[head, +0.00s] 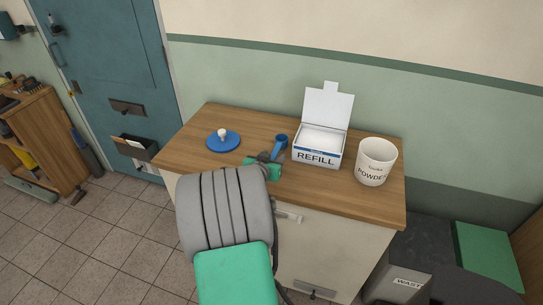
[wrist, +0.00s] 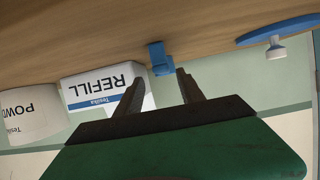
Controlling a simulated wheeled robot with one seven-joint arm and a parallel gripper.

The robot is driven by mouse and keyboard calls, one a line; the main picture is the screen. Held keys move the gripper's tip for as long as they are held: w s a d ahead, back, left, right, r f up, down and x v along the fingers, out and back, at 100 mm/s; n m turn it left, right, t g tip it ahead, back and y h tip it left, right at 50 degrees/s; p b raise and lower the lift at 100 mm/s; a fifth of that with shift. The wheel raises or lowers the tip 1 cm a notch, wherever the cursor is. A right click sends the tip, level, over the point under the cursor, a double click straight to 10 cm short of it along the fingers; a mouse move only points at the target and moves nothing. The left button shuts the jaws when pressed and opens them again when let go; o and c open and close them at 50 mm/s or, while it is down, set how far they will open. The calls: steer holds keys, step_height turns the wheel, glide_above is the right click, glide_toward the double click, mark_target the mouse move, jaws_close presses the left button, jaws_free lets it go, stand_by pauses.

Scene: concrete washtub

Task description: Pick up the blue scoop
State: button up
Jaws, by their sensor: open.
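The blue scoop (head: 281,141) lies on the wooden top of the cabinet, just left of the REFILL box. In the wrist view, which is upside down, the scoop (wrist: 160,58) shows just beyond the gap between my fingertips. My gripper (head: 264,158) is open and empty, low over the cabinet top on the near side of the scoop. In the wrist view my gripper (wrist: 158,78) has its two dark fingers spread. I cannot tell the exact gap to the scoop. Part of the scoop is hidden by my gripper in the head view.
The open white REFILL box (head: 317,150) stands close right of the scoop. A white POWDER tub (head: 376,164) stands farther right. A blue lid (head: 215,147) with a white knob lies to the left. The wooden cabinet top (head: 200,121) is clear at its left end. A green wall is behind.

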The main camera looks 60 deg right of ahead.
mark_target(276, 149)
steer(key=x, duration=0.2)
steer(key=p+x, duration=0.1)
steer(key=x, duration=0.4)
steer(key=shift+w+d+r, duration=0.25)
steer(key=shift+w+d, duration=0.05)
steer(key=shift+d, duration=0.1)
steer(key=shift+c, duration=0.5)
jaws_close()
